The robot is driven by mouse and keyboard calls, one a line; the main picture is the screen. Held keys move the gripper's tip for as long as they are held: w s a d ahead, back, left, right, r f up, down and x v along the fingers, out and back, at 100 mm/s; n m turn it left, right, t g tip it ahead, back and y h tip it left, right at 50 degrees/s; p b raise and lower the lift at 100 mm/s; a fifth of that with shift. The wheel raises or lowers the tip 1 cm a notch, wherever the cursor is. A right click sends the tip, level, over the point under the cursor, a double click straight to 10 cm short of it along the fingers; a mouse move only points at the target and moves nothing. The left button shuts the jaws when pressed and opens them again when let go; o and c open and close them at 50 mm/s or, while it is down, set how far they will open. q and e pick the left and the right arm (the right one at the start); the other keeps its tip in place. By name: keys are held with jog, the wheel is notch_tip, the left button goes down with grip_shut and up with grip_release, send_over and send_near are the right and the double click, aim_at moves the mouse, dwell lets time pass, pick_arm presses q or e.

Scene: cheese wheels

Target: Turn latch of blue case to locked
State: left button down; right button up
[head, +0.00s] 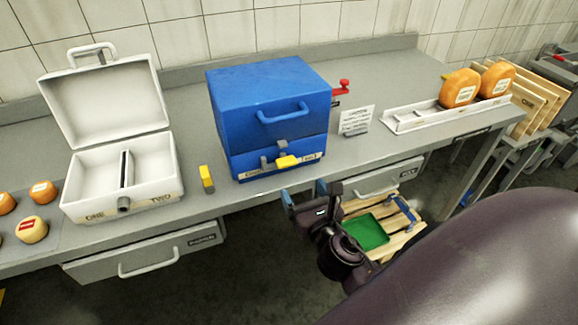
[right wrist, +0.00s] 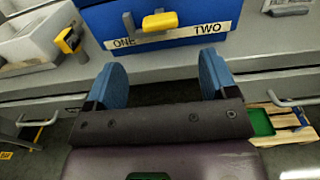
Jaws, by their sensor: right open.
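The blue case (head: 262,110) stands closed on the grey counter, with a handle on the front of its lid. Its latch (head: 287,161) is on the lower front and has a yellow grip; the latch also shows in the right wrist view (right wrist: 159,21), with the yellow part turned to lie sideways. My right gripper (head: 304,192) is open and empty in front of the counter edge, below and a little right of the latch, apart from it. In the right wrist view its two blue fingers (right wrist: 161,78) point toward the case front. My left gripper is not in view.
An open white case (head: 155,188) stands to the left, with a yellow-topped piece (head: 207,179) between the cases. Cheese wheels sit at far left and on a white rack (head: 400,121) at right. A sign (head: 355,120) stands right of the blue case. Drawers lie under the counter.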

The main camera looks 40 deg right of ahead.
aim_at(289, 166)
jog(key=x, duration=0.9)
jog(key=shift+p, duration=0.3)
jog(key=shift+c, duration=0.3)
jog(key=shift+s, duration=0.1)
jog(key=c, duration=0.9)
